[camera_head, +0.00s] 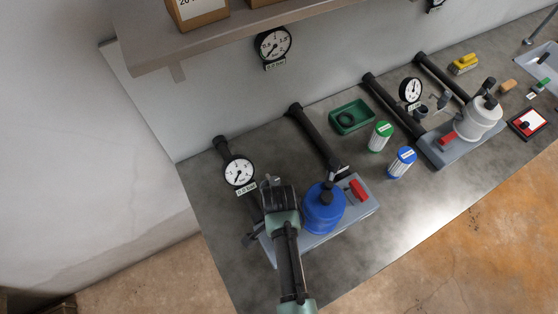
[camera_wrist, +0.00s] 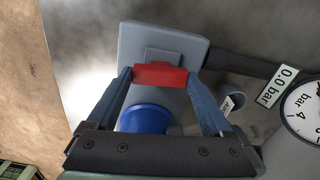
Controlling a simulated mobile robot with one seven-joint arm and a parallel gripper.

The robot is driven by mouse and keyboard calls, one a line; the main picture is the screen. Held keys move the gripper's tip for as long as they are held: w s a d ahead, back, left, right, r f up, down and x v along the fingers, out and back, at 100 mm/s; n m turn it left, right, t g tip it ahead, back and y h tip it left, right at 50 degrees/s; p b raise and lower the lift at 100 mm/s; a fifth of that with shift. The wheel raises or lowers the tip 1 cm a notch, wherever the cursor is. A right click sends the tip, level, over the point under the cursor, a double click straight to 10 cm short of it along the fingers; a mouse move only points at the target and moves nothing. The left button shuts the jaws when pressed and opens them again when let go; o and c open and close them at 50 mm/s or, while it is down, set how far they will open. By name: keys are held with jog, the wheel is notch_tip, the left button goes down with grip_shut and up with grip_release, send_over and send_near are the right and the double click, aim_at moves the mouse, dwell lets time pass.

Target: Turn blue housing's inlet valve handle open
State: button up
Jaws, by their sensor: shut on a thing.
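The blue housing (camera_head: 323,209) stands upright on a grey base (camera_head: 367,204) on the bench. In the wrist view, it shows as a blue round top (camera_wrist: 145,118) between my fingers. A red handle (camera_wrist: 160,75) on the grey block beside it spans crosswise between my fingertips. My gripper (camera_wrist: 159,76) is shut on this handle, one finger at each end. In the head view, my gripper (camera_head: 281,199) is just left of the housing and hides the held handle. Another red handle (camera_head: 357,190) shows right of the housing.
The gauge (camera_head: 239,171) beside the inlet pipe stands close to my gripper and reads 0.0 bar. A white housing (camera_head: 478,120) stands at right. Green (camera_head: 380,136) and blue (camera_head: 402,162) cartridges and a green tray (camera_head: 350,117) stand between. A shelf (camera_head: 190,42) overhangs the back.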

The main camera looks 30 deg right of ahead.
jog(key=n+p, duration=0.1)
jog(key=n, duration=0.3)
jog(key=shift+r, duration=0.1)
jog(key=n+p, duration=0.1)
jog(key=n, duration=0.3)
jog(key=shift+n+p, duration=0.3)
jog(key=shift+n, duration=0.1)
jog(key=n, duration=0.4)
jog(key=shift+n+p, duration=0.3)
jog(key=shift+p, duration=0.05)
jog(key=shift+n, duration=1.6)
jog(key=o, duration=1.1)
jog(key=shift+o, duration=0.2)
notch_tip(320, 180, up, 13)
